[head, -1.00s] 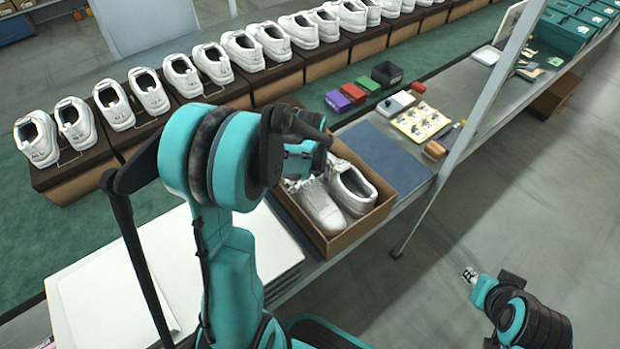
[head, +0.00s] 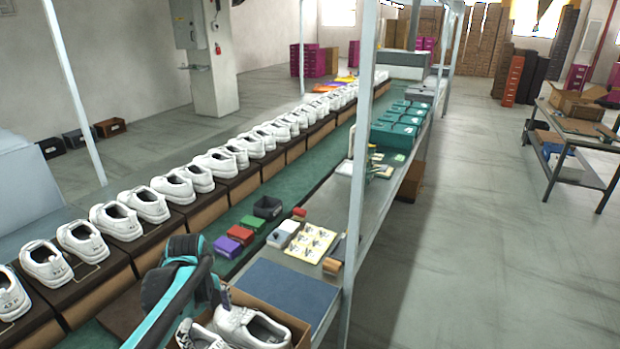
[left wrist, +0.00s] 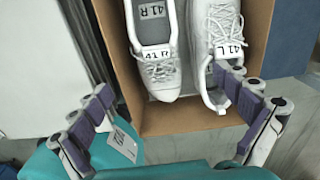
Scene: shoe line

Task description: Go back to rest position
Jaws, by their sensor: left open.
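My left gripper (left wrist: 164,84) is open in the left wrist view, its purple-padded fingers spread wide. Its right fingertip overlaps the edge of the shoe marked 41 L (left wrist: 217,50); I cannot tell whether they touch. The shoe marked 41 R (left wrist: 154,50) lies beside it in an open cardboard box (left wrist: 185,120). Nothing is gripped between the fingers. In the head view, my left arm (head: 172,300) reaches up from the bottom edge beside the box (head: 290,325), which is cut off by the frame. My right gripper is out of view.
A row of white shoes (head: 140,205) on brown boxes runs along the conveyor. A blue mat (head: 285,295), a sticker sheet (head: 310,242) and small coloured boxes (head: 240,235) lie beyond the box. A metal post (head: 358,180) stands at the table edge.

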